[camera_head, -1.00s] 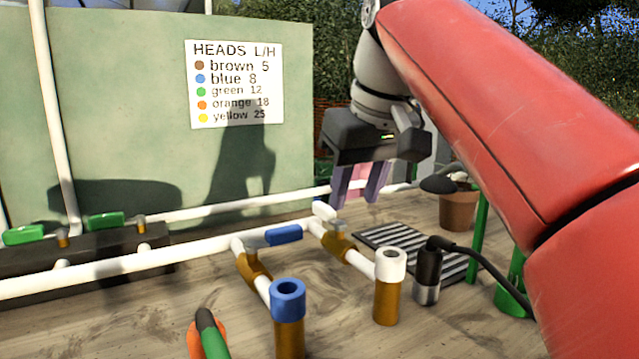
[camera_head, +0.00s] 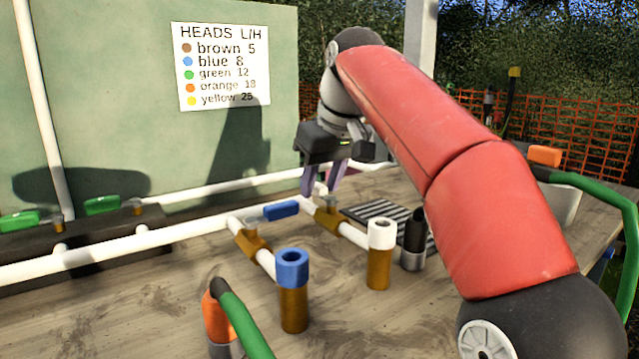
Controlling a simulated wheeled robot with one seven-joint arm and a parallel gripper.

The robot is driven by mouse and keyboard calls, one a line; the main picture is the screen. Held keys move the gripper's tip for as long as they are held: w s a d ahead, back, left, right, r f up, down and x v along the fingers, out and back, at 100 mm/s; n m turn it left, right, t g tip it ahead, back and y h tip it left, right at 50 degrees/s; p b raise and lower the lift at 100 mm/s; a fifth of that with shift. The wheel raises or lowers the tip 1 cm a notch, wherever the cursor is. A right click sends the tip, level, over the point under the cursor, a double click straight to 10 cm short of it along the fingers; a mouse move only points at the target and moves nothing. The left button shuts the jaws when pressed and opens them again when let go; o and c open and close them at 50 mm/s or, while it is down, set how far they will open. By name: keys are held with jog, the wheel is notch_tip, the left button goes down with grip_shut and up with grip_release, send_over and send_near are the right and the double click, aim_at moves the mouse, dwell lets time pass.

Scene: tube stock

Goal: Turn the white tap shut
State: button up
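The white tap has a brass body (camera_head: 330,220) on the pipe branch behind the white-collared outlet (camera_head: 381,234). Only a small part of its white handle (camera_head: 321,188) shows, just below my gripper, so its exact angle is hard to tell. My gripper (camera_head: 321,184) points down with its two purple fingers apart. The fingertips appear close to the white handle, one on either side of it in the picture. I cannot tell whether they touch it.
A blue tap handle (camera_head: 281,210) and blue-collared outlet (camera_head: 292,268) stand left of the white tap. Green tap handles (camera_head: 102,205) are further left. A black hose fitting (camera_head: 414,240) and a striped grate (camera_head: 385,212) lie right. An orange-and-green hose end (camera_head: 222,318) is in front.

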grip_shut()
